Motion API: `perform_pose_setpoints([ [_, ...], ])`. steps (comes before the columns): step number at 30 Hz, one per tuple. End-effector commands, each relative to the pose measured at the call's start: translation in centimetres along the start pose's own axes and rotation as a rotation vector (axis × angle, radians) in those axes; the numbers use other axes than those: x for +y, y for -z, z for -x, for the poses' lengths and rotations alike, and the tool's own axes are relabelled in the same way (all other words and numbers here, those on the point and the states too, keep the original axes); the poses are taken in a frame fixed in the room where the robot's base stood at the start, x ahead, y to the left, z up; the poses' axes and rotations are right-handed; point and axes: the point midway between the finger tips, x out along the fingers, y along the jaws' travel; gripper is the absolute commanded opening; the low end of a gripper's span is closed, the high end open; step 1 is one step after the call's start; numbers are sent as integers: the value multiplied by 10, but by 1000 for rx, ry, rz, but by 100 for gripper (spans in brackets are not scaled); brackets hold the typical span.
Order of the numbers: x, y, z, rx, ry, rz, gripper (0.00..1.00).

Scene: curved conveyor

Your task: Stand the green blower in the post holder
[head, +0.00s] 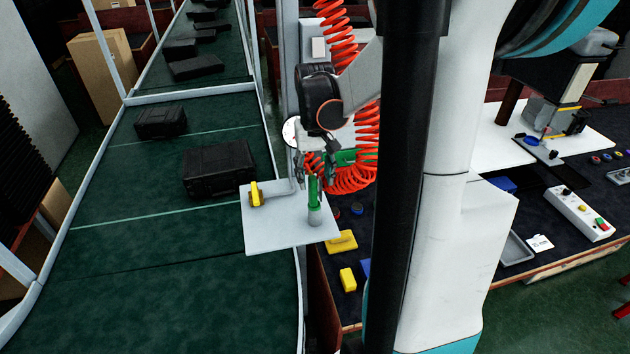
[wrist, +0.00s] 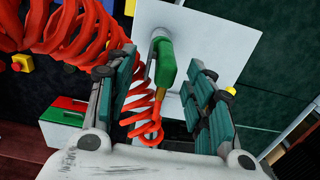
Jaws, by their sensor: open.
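The green blower (head: 314,188) stands upright in the grey post holder (head: 315,216) on a white plate (head: 285,232). In the wrist view the blower (wrist: 165,58) has one end at the round grey holder (wrist: 158,34), and a brass-coloured tip points toward me. My gripper (head: 314,168) is just above the blower in the head view. In the wrist view my gripper (wrist: 162,80) has its teal finger pads spread on either side of the blower, with visible gaps. It is open and holds nothing. The holder's lower part is partly hidden in the wrist view.
A red coiled hose (head: 352,178) hangs close to my gripper on the right. A yellow-handled piece (head: 256,194) sits on the plate's left. The green conveyor (head: 150,255) carries black cases (head: 218,168). A dark workbench with yellow blocks (head: 347,279) is to the right.

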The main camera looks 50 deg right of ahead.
Motion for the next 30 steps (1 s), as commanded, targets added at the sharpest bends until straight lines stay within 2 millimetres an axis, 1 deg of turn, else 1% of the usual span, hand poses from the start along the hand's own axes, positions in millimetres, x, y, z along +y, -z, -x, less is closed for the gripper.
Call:
perform_pose_setpoints([
  [1, 0, -1, 10, 0, 0, 0, 49],
  [6, 0, 0, 44, 0, 0, 0, 49],
  [9, 0, 0, 62, 0, 0, 0, 49],
  [13, 0, 0, 79, 0, 0, 0, 49],
  [15, 0, 0, 85, 0, 0, 0, 49],
  [19, 0, 0, 91, 0, 0, 0, 49],
  [30, 0, 0, 92, 0, 0, 0, 49],
])
